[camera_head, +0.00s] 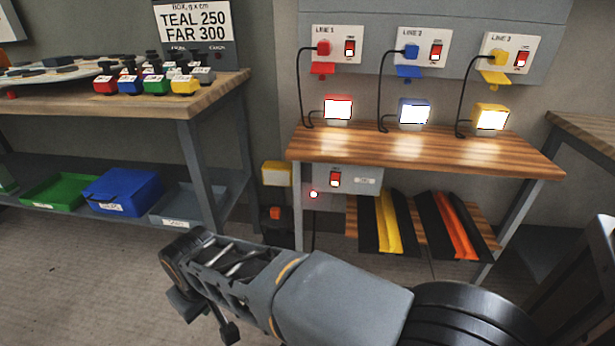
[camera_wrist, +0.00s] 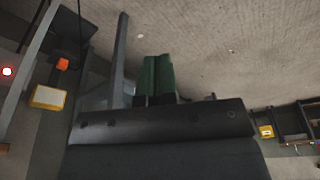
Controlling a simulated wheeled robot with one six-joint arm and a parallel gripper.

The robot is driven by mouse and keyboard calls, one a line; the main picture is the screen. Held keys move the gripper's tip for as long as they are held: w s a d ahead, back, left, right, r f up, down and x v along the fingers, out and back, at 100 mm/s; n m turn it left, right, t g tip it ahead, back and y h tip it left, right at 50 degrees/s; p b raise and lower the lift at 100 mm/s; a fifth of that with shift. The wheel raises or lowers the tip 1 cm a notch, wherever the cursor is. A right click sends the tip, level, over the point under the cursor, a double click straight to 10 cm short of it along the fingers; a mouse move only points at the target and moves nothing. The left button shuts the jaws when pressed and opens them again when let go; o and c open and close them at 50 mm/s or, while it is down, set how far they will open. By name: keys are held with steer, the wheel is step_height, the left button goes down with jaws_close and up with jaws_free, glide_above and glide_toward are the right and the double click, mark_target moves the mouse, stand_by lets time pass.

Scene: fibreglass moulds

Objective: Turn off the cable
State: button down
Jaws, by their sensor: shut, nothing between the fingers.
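A grey wall panel (camera_head: 460,12) carries three plates, LINE 1, LINE 2 and LINE 3, with a red plug (camera_head: 323,48), a blue plug (camera_head: 411,51) and a yellow plug (camera_head: 497,57). Each plate has a red rocker switch beside its plug. Black cables run down to a red lamp (camera_head: 338,108), a blue lamp (camera_head: 414,113) and a yellow lamp (camera_head: 491,118), all lit. A lower grey box (camera_head: 355,180) under the bench has a red switch (camera_head: 335,179) and a glowing red light (camera_head: 313,194). My gripper (camera_wrist: 157,72) is shut and empty, away from all switches.
The wooden bench (camera_head: 440,150) holds the lamps; yellow and orange strips lie on its lower shelf. A yellow box (camera_head: 277,173) and a dark box with an orange-red button (camera_head: 275,213) stand left of it. A left table (camera_head: 150,100) holds coloured blocks, with bins below.

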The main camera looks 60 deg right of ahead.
steer(key=shift+w+d, duration=0.1)
steer(key=shift+w, duration=0.3)
steer(key=w+d+f+n+t+h+b, duration=0.1)
steer(key=w+d+f+t+h, duration=0.1)
steer(key=d, duration=0.6)
steer(key=w+d+f+n+t+h+b, duration=0.1)
steer(key=w+d+t+h, duration=0.2)
steer(key=d, duration=0.6)
steer(key=w+d+f+n+t+h+b, duration=0.1)
steer(key=w+d+f+t+h, duration=0.1)
steer(key=d, duration=0.6)
steer(key=s+d+r+n+h+b, duration=0.1)
steer(key=s+d+r+n+h, duration=0.1)
steer(key=s+d+h, duration=0.8)
steer(key=s+d, duration=0.3)
steer(key=d, duration=0.1)
steer(key=shift+s+g, duration=0.4)
steer(key=shift+w+d+r+n, duration=0.1)
steer(key=shift+w+r+n, duration=0.05)
steer(key=shift+n, duration=0.15)
